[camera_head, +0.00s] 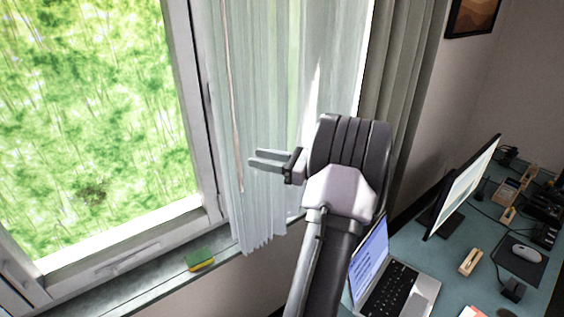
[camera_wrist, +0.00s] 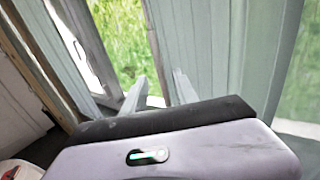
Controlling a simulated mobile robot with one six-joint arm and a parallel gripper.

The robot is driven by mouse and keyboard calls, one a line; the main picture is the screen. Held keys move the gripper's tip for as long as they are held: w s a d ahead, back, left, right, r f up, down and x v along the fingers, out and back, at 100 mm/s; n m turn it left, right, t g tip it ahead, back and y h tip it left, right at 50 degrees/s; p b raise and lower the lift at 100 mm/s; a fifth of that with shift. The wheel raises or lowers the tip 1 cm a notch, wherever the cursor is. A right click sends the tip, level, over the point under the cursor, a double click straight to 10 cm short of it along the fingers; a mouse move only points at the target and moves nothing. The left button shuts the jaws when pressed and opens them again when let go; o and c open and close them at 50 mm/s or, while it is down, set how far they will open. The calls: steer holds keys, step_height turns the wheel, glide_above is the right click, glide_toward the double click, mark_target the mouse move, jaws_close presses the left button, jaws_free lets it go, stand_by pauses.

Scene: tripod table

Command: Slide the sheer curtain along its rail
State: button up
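The pale, see-through sheer curtain (camera_head: 275,90) hangs in folds at the right side of the window, its left edge over the window frame. In the wrist view its folds (camera_wrist: 195,40) fill the middle right. A thin brown wand (camera_head: 234,110) hangs near its left edge; it also shows in the wrist view (camera_wrist: 150,35). My gripper (camera_head: 252,160) is in front of the lower curtain, fingers pointing left and just right of the wand. The rail is out of view.
A sill (camera_head: 160,262) with a green-and-yellow sponge (camera_head: 199,259) runs below the window. A heavier grey curtain (camera_head: 400,60) hangs at the right. A desk with a laptop (camera_head: 395,285) and a monitor (camera_head: 465,185) stands close to my arm's right. Left of the curtain is free.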

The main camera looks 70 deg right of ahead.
steer(key=s, duration=0.7)
